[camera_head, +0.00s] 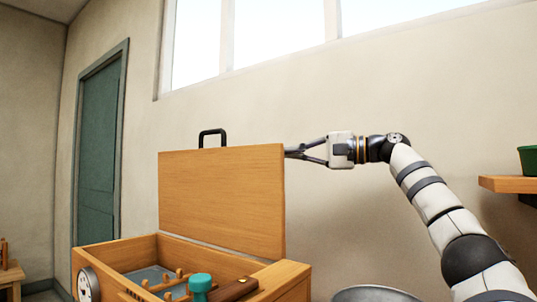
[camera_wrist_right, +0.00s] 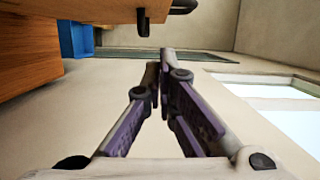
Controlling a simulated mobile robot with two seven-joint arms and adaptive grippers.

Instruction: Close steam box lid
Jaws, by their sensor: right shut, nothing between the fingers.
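The steam box (camera_head: 215,258) is a wooden box at the lower middle of the head view. Its lid (camera_head: 222,200) stands upright at the back, open, with a black handle (camera_head: 212,137) on its top edge. My right gripper (camera_head: 290,152) reaches in from the right with its fingertips at the lid's upper right edge. I cannot tell whether they touch it or pass behind it. In the right wrist view, the gripper's fingers (camera_wrist_right: 164,55) meet at their tips, shut and empty. Wood and a dark handle (camera_wrist_right: 183,6) show at the top there. My left gripper is not in view.
A teal-topped tool (camera_head: 200,284) and wooden pegs sit at the box's front. A round metal rim (camera_head: 375,294) is at the lower right. A shelf (camera_head: 510,184) with a green bowl (camera_head: 528,159) is at the far right. A blue thing (camera_wrist_right: 75,38) shows in the wrist view.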

